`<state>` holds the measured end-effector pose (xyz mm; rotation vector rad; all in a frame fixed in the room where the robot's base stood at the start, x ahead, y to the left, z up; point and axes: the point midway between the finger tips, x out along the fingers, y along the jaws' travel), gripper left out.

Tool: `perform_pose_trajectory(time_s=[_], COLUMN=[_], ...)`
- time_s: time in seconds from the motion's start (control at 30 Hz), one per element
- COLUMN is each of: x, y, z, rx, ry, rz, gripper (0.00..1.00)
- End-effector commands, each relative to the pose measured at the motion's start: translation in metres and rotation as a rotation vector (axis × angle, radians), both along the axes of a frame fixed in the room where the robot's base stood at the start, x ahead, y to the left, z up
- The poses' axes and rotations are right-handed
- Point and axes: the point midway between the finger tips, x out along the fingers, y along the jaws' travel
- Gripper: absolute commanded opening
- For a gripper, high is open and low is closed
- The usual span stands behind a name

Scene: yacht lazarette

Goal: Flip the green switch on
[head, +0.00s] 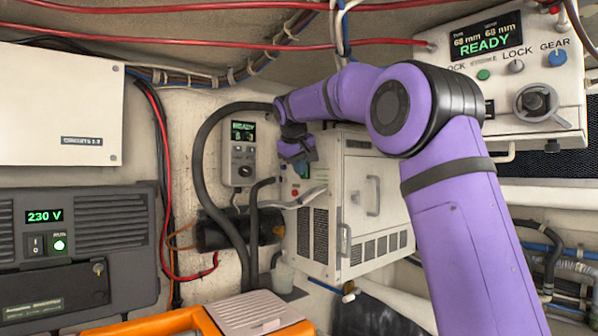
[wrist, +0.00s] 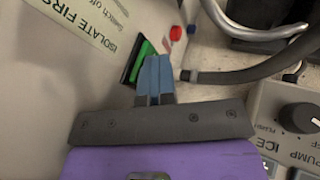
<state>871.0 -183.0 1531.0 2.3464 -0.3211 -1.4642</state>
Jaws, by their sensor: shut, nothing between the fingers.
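The green switch (wrist: 141,58) is a bright green rocker in a black surround on a white panel. It shows in the wrist view just left of and behind my fingertips. The fingertips overlap the right side of the switch. I cannot tell whether they touch it. Part of the switch is hidden by the fingers.
A red button (wrist: 176,33) and a grey hose (wrist: 240,75) lie beside the fingers. An "ISOLATE FIRST" label (wrist: 75,20) is on the panel. A knobbed pump control box (wrist: 300,118) stands at lower right. In the head view, a thick black hose (head: 203,165) runs left of the cabinet.

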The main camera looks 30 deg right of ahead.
Motion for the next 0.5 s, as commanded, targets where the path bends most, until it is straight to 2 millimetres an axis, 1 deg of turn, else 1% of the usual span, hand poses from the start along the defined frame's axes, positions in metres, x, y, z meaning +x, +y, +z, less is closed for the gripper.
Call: perform_pose_trajectory(time_s=[0.07,0.37,0.5], x=[-0.0003,-0.0008,-0.0049], y=[-0.0016,-0.0017,0.0021], z=[0.0035,0.0044,0.0122], rx=[-0.002,-0.003,-0.003], ry=[-0.003,-0.003,-0.004], rz=[-0.002,-0.002,-0.002], gripper=[0.00,0.00,0.00])
